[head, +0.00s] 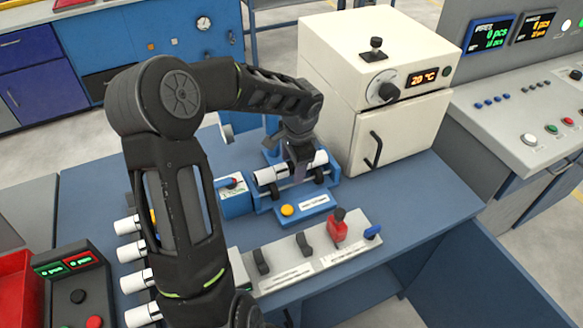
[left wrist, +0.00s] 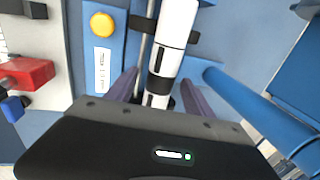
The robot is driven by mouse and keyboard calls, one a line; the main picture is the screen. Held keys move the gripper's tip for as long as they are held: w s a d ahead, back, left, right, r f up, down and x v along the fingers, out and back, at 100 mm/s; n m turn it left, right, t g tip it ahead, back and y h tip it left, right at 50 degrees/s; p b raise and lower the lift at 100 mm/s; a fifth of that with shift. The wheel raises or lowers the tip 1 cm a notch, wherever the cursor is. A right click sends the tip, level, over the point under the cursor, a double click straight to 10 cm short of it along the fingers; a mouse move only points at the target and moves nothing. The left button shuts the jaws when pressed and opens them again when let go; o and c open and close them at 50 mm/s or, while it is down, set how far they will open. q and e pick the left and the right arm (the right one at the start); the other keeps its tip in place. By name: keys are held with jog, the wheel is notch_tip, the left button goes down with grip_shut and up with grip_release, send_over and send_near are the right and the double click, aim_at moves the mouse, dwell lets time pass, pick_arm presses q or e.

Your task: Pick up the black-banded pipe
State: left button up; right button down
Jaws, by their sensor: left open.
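The black-banded pipe (head: 268,176) is white and lies in a blue fixture (head: 238,204) on the table. In the left wrist view the pipe (left wrist: 173,30) runs up the middle, with dark bands across it. My left gripper (head: 300,168) is directly over the pipe, pointing down. In the left wrist view my left gripper (left wrist: 160,92) is open, with one finger on each side of the pipe. The gap between fingers and pipe is visible, so it is not clamped. Part of the pipe is hidden behind the gripper. My right gripper is not in view.
A cream oven-like box (head: 375,75) stands close behind and right of the fixture. Several white pipes (head: 130,251) lie at the left, partly behind my arm. A panel with levers (head: 310,250) and a red switch (head: 340,230) is in front. The table's right side is clear.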

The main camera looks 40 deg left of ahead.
pick_arm(q)
jog(key=shift+c, duration=0.2)
grip_shut()
dwell(0.6)
